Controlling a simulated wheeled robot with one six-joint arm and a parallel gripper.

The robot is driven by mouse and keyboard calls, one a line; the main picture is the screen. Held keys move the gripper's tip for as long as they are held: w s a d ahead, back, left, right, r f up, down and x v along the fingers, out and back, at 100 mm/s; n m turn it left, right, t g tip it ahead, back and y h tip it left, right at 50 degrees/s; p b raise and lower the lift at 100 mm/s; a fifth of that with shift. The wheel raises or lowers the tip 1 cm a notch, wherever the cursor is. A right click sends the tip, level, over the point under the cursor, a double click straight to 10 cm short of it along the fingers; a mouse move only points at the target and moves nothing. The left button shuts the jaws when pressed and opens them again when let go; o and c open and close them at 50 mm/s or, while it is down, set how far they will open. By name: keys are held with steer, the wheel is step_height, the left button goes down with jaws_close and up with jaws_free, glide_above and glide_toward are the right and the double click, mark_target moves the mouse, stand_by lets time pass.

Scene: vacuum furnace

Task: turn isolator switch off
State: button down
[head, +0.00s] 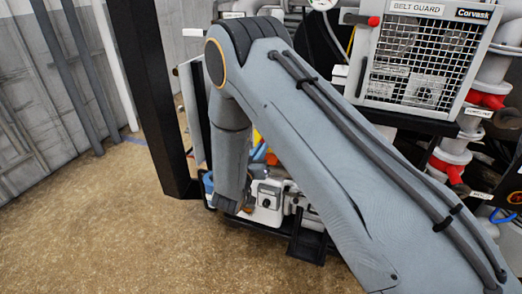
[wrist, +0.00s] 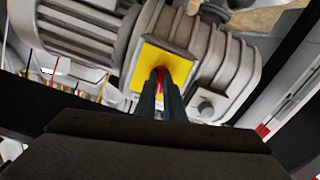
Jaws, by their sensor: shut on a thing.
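The isolator switch shows in the wrist view as a yellow square plate (wrist: 179,66) with a red handle (wrist: 161,72) at its middle. It sits on a grey ribbed motor-like housing (wrist: 222,62). My gripper (wrist: 160,92) reaches up to the plate from below in the picture, its two dark fingers shut on the red handle. The fingers cover most of the handle, so its exact angle cannot be told. In the head view my arm hides the switch and the gripper.
In the head view a caged belt guard (head: 425,55) stands at the upper right, with red-handled valves (head: 487,100) on pipes beside it. A black post (head: 152,100) stands close to the left of my arm. Brown floor (head: 110,225) is clear at the lower left.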

steer(key=shift+n, duration=1.5)
steer(key=c, duration=1.9)
jaws_free()
steer(key=shift+o, duration=0.2)
steer(key=shift+s, duration=0.1)
steer(key=b+v, duration=0.2)
steer(key=v, duration=0.5)
steer(key=shift+s, duration=0.3)
steer(key=shift+w+r, duration=0.1)
